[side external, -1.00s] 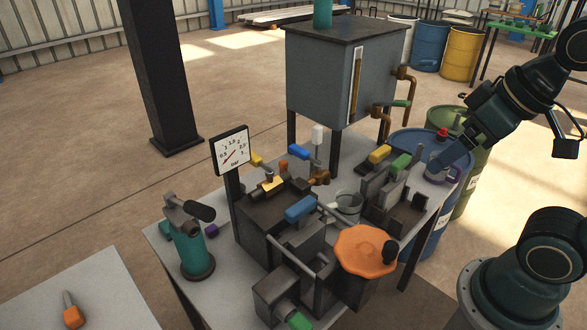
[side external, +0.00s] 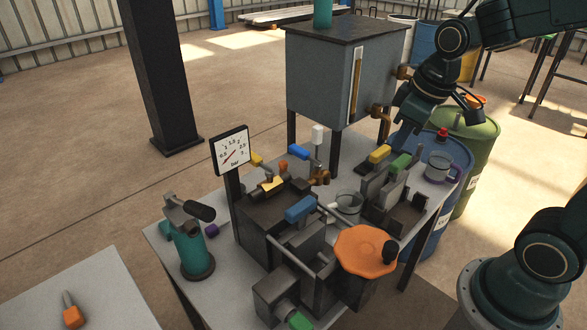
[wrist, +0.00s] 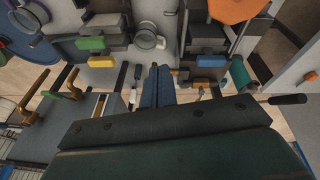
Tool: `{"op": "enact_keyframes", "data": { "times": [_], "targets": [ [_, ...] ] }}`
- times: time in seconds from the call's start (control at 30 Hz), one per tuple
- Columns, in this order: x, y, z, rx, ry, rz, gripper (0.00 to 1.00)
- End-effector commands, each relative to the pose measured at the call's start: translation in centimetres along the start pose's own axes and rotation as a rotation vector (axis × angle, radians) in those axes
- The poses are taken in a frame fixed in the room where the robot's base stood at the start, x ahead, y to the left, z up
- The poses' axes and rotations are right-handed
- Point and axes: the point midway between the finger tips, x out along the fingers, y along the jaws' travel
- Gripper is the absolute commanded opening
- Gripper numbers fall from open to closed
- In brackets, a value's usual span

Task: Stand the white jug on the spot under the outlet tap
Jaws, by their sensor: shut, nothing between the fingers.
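Two pale grey-white, jug-like vessels are in view, and I cannot tell for sure which is the white jug. The tank's lower brown tap (side external: 380,117) is left of my gripper (side external: 402,133). My gripper, seen in the wrist view (wrist: 157,80), is shut and empty, above the bench and apart from both vessels.
The grey tank (side external: 325,75) rises left of my gripper. Yellow (side external: 379,154) and green (side external: 400,162) handles stand below it. The orange wheel (side external: 365,251), gauge (side external: 230,151) and teal hand pump (side external: 192,250) crowd the bench. Blue and green drums (side external: 478,140) stand at the right.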

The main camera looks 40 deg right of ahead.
Motion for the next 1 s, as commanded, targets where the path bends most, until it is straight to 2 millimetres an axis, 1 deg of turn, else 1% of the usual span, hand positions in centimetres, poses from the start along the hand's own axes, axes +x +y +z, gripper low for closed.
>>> {"op": "enact_keyframes", "data": {
  "times": [0.03, 0.23, 0.47, 0.7, 0.8, 0.9, 1.0],
  "targets": [
    [1.0, 0.5, -0.4, -0.011, -0.022, -0.004, 0.00],
    [4.7, 2.2, -1.8, -0.069, -0.081, -0.020, 0.00],
    [9.5, 4.2, -2.6, -0.136, -0.145, -0.048, 0.00],
    [15.0, 6.1, -2.6, -0.201, -0.208, -0.086, 0.00],
    [16.9, 6.7, -2.3, -0.226, -0.228, -0.102, 0.00],
    [18.4, 7.1, -2.1, -0.243, -0.242, -0.113, 0.00],
    [19.4, 7.3, -1.9, -0.255, -0.249, -0.120, 0.00]
  ]
}}
